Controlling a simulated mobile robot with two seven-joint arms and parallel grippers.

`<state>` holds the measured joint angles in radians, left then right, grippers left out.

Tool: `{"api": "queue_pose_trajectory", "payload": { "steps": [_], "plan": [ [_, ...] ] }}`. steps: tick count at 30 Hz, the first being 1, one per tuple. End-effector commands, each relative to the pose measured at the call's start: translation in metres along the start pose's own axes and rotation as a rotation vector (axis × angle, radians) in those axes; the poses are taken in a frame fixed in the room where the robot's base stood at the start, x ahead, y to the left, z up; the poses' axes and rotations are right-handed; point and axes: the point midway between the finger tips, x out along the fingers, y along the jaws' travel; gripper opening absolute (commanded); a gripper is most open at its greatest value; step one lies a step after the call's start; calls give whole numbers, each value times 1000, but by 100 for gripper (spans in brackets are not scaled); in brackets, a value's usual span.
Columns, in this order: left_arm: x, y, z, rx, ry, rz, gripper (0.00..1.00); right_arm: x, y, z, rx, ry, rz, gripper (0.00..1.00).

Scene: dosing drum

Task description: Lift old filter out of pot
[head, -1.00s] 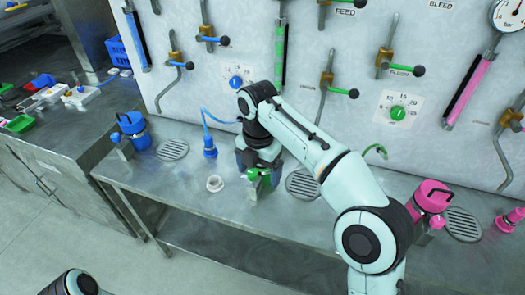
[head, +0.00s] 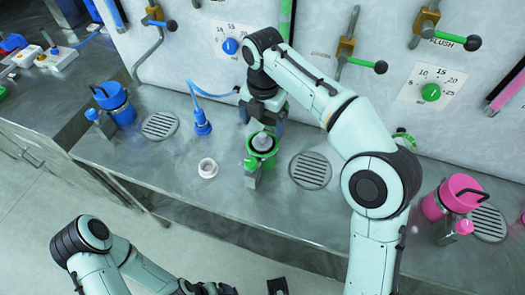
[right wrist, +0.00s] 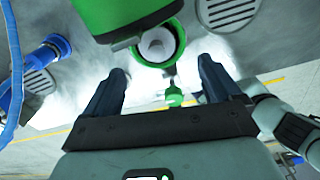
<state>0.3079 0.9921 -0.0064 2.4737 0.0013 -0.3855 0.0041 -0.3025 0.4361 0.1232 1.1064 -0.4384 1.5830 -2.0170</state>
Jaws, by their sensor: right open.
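The green pot (head: 252,160) stands open on the steel bench, below my right gripper (head: 263,108). The old filter (head: 262,142) is a pale round piece inside the pot. In the right wrist view the filter (right wrist: 157,46) shows as a whitish ring within the green rim (right wrist: 178,62). My right gripper (right wrist: 162,84) is open and empty, its two dark fingers apart, with the pot's mouth beyond them. A large green part (right wrist: 120,12) is close above it. My left gripper is only partly in view at the bottom edge of the head view, and its jaws are unclear.
A loose white ring (head: 208,168) lies on the bench left of the pot. A blue nozzle (head: 202,122) on a hose, a blue pot (head: 113,103) and a pink pot (head: 455,197) stand nearby. Drain grilles (head: 310,170) are set in the bench. A valve panel rises behind.

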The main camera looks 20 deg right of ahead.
Motion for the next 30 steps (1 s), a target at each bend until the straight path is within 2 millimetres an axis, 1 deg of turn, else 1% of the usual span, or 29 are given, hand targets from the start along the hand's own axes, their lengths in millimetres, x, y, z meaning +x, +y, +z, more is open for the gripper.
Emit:
{"api": "queue_pose_trajectory", "payload": {
  "steps": [1,8,12,16,19,25,26,27,29,30],
  "plan": [
    [4,-1,0,0,-1,0,100,8,0,0,0,1,-2,91],
    [8,-3,1,0,-2,-1,100,24,0,0,1,0,0,91],
    [15,-6,1,-1,-5,-1,100,46,2,1,1,1,-2,91],
    [20,-8,2,-2,-6,-2,100,62,2,2,2,2,-1,91],
    [21,-8,2,-2,-7,-2,100,68,3,2,2,1,1,91],
    [20,-8,2,-2,-6,-2,100,68,3,2,2,0,2,91],
    [20,-8,2,-2,-6,-2,100,68,3,2,2,0,2,87],
    [20,-8,2,-2,-6,-2,100,68,3,2,2,0,2,74],
    [20,-8,2,-2,-6,-2,100,68,3,2,2,0,2,55],
    [20,-8,2,-2,-6,-2,100,68,3,2,1,0,2,42]
  ]
}}
